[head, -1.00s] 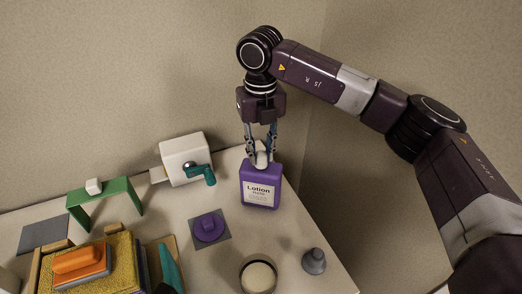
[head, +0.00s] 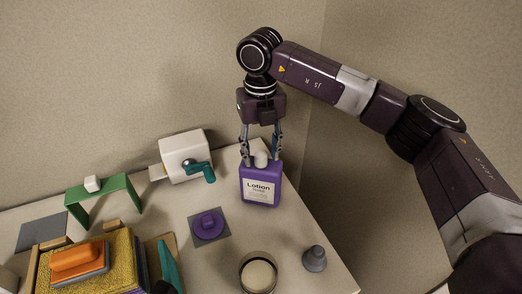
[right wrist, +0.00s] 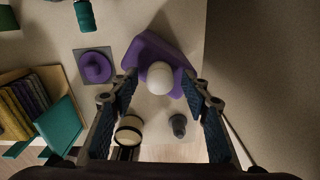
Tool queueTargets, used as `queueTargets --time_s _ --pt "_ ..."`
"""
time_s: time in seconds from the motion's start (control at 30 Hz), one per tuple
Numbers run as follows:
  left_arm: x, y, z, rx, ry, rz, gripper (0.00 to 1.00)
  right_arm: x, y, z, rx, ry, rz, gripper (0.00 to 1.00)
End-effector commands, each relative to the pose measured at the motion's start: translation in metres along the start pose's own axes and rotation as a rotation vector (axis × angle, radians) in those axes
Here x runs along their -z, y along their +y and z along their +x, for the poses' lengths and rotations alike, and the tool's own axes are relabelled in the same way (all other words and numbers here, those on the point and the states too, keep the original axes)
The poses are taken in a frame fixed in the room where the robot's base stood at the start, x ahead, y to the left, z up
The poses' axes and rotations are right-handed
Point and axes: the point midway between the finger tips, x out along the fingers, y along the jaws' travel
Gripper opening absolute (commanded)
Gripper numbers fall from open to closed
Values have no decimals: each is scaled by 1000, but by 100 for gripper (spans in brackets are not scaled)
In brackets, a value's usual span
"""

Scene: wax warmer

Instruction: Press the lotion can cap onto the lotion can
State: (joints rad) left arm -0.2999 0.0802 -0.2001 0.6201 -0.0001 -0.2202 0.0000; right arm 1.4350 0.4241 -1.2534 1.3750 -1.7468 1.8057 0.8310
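The lotion can (head: 260,188) is a purple bottle with a white "Lotion" label, upright on the table's right part. The white rounded lotion can cap (head: 261,159) is on top of it; I cannot tell how firmly it is seated. My right gripper (head: 261,150) points down above the can, fingers open on either side of the cap. In the right wrist view the cap (right wrist: 160,77) sits between the spread fingers, with gaps on both sides, over the purple can (right wrist: 152,50). My left gripper is not in view.
A purple knobbed disc (head: 209,226) lies on a grey pad left of the can. A round container (head: 258,275) and a dark grey knobbed piece (head: 314,259) stand in front. A white box with a teal handle (head: 184,158) is behind left. The table's right edge is close.

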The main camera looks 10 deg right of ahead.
Motion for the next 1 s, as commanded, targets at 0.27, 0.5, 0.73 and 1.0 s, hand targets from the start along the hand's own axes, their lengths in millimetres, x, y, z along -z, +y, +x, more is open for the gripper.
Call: queueTargets --time_s 0.27,0.5,0.73,1.0 --pt "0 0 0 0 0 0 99 -1 0 -2 -1 -3 0 43" --pt "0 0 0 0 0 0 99 -1 0 -2 -1 -4 0 43" --pt "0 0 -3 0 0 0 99 -1 0 -7 -1 -4 0 43" --pt "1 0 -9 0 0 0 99 -1 0 -18 -1 -5 0 43"
